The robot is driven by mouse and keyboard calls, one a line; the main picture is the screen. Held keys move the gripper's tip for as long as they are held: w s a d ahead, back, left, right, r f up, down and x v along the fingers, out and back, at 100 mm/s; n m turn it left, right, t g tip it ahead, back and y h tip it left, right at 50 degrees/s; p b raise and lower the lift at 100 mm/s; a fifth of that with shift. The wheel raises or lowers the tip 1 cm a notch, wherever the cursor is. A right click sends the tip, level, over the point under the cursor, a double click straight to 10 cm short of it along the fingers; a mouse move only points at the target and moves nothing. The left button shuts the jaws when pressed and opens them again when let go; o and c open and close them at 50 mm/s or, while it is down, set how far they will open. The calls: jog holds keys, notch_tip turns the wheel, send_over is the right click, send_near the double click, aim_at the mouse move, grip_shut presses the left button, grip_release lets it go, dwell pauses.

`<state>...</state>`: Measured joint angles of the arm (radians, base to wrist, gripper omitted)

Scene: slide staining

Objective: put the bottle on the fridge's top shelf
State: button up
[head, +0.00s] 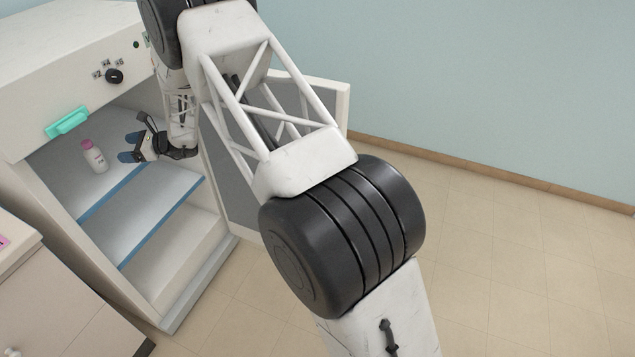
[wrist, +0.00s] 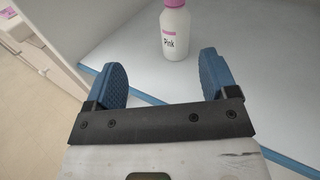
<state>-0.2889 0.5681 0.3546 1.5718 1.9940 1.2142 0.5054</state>
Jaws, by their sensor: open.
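A small white bottle (head: 95,157) with a pink cap stands upright on the top shelf (head: 66,188) inside the open fridge (head: 30,170). In the wrist view the bottle (wrist: 174,32) shows a label reading "Pink", and it stands on the pale shelf (wrist: 255,60) beyond the fingertips. My gripper (head: 128,147) is inside the fridge, just right of the bottle. In the wrist view my gripper (wrist: 162,80) has its two blue-padded fingers spread with nothing between them. The bottle is apart from both fingers.
A lower shelf (head: 160,220) with a blue front edge lies below. The fridge door (head: 325,100) stands open on the right, behind my arm. A pale cabinet (head: 50,300) stands at the lower left. The tiled floor (head: 510,260) at right is clear.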

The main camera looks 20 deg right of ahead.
jog(key=s+d+r+n+g+h, duration=0.2)
jog(key=s+d+r+n, duration=0.2)
jog(key=s+d+r, duration=0.4)
jog(key=s+d+r+n+g+h, duration=0.1)
jog(key=s+d+r+n+h, duration=0.3)
jog(key=s+r, duration=0.5)
jog(key=s+d+r+n+g+h, duration=0.15)
jog(key=s+d+r+n, duration=0.3)
jog(key=s+d, duration=0.5)
jog(key=s+d+r+n+h, duration=0.1)
jog(key=s+d+n+h, duration=0.1)
jog(key=s+d, duration=0.5)
jog(key=s+d+n+t+h, duration=0.1)
jog(key=s+d+n+h, duration=0.2)
jog(key=s+d, duration=0.4)
jog(key=s+d+r+n+t+h, duration=0.1)
jog(key=s+d+h, duration=0.3)
jog(key=s, duration=1.6)
jog(key=d+n, duration=0.1)
jog(key=d, duration=0.2)
jog(key=shift+s+d+r, duration=0.2)
jog(key=shift+d+r, duration=0.05)
jog(key=shift+r, duration=0.1)
jog(key=shift+t+h, duration=0.25)
